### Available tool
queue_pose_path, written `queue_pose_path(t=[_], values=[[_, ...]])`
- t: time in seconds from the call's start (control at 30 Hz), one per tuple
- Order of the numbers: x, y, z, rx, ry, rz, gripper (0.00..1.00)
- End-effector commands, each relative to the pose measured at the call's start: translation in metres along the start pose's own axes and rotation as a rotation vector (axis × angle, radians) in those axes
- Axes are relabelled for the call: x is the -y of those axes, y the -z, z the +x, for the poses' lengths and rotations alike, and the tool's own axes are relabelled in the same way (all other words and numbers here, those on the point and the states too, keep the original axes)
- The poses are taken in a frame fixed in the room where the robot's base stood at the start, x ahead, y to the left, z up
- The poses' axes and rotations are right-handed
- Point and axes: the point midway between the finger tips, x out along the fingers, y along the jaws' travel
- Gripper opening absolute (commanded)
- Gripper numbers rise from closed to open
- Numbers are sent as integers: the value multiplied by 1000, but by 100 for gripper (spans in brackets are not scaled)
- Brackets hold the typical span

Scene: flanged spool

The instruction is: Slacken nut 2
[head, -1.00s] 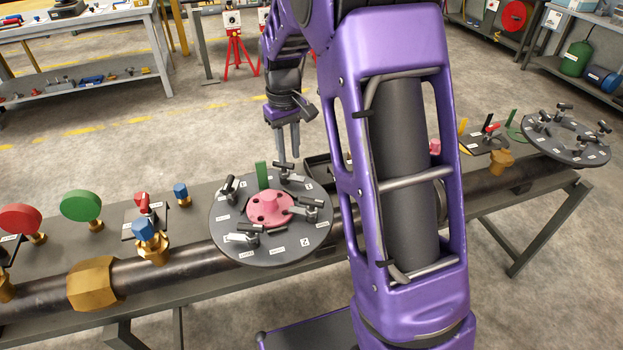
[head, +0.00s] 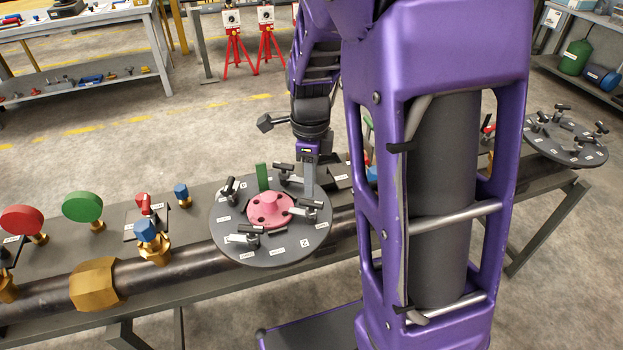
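A round dark grey plate (head: 232,240) sits on the pipe bench, with a pink flanged spool (head: 268,206) in its middle. Several black-and-grey lever clamps stand around the spool: one at the back (head: 286,170), one at the left (head: 230,188), one at the right (head: 303,209) and one at the front (head: 248,237). White labels lie by them, too small to read surely, so I cannot tell which is nut 2. My gripper (head: 308,193) points down over the plate's back right edge, close behind the right clamp. Its fingers overlap in this view; contact and opening are unclear.
A green upright tab (head: 262,177) stands behind the spool. Left are red (head: 21,220) and green (head: 82,206) discs and a blue-capped brass valve (head: 151,241). A second plate with clamps (head: 566,150) is at the right.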

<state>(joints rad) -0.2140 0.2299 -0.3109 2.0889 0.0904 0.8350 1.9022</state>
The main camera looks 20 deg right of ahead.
Motion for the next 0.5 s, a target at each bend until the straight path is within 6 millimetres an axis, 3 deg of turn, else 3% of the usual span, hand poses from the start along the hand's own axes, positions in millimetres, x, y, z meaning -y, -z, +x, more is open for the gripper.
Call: queue_pose_path(t=[0.27,0.5], values=[[-5,3,14,1,-5,117,29],[-4,3,73,2,-2,114,29]])
